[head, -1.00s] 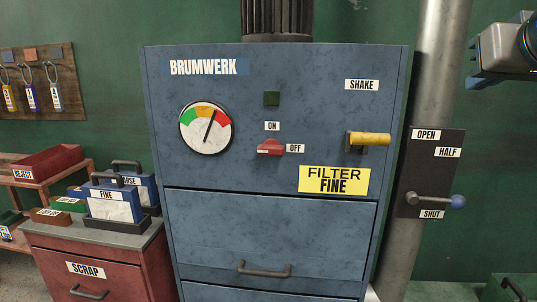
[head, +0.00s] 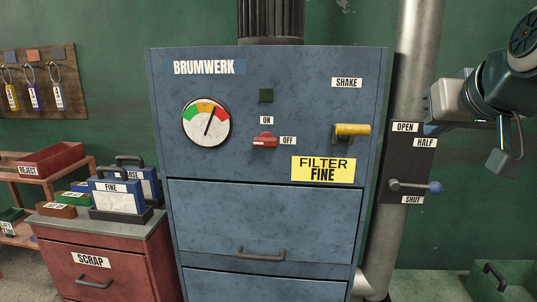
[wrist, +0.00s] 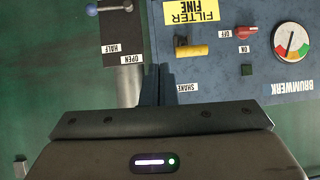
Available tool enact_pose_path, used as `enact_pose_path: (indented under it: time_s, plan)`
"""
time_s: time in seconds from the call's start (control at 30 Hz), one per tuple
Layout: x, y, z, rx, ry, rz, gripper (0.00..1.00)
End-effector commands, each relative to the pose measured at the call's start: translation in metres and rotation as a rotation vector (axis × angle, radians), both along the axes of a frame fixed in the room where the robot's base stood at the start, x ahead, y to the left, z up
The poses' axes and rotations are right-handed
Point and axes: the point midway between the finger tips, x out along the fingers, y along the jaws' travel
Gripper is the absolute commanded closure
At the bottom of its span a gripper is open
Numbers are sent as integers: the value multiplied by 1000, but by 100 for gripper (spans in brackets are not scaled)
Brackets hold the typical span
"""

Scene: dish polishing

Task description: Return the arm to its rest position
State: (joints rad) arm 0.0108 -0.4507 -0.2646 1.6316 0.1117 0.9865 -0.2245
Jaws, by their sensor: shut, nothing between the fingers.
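My gripper (wrist: 158,85) shows in the wrist view with its two dark fingers close together and nothing between them. In the head view my gripper (head: 431,128) is at the right, in front of or beside the grey pipe and near the OPEN/HALF/SHUT plate; the gap in depth is hard to judge. It touches nothing that I can make out. The blue BRUMWERK cabinet (head: 260,222) stands to its left, with the yellow SHAKE handle (head: 352,130) nearest.
The blue-knobbed lever (head: 434,187) points right, near SHUT. The red switch (head: 265,140) sits between ON and OFF labels. The gauge (head: 206,122) needle is near orange and red. The red SCRAP cabinet (head: 98,265) with bins is left, a green bin (head: 510,278) lower right.

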Motion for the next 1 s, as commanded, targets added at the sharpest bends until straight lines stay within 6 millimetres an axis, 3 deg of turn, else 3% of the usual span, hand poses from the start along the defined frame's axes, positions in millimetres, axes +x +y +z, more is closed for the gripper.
enact_pose_path:
  time_s: [0.17,0.27,0.37,0.5,0.6,0.7,0.83,1.0]
  plan:
    - [6,21,-53,22,106,21,100]
    - [6,37,-95,34,188,34,100]
    - [-1,58,-150,44,299,50,100]
    - [-25,86,-231,45,464,67,100]
    - [-49,100,-281,35,569,72,100]
    - [-72,109,-318,24,651,75,100]
    - [-93,113,-346,11,715,74,100]
    - [-101,114,-356,7,738,73,100]
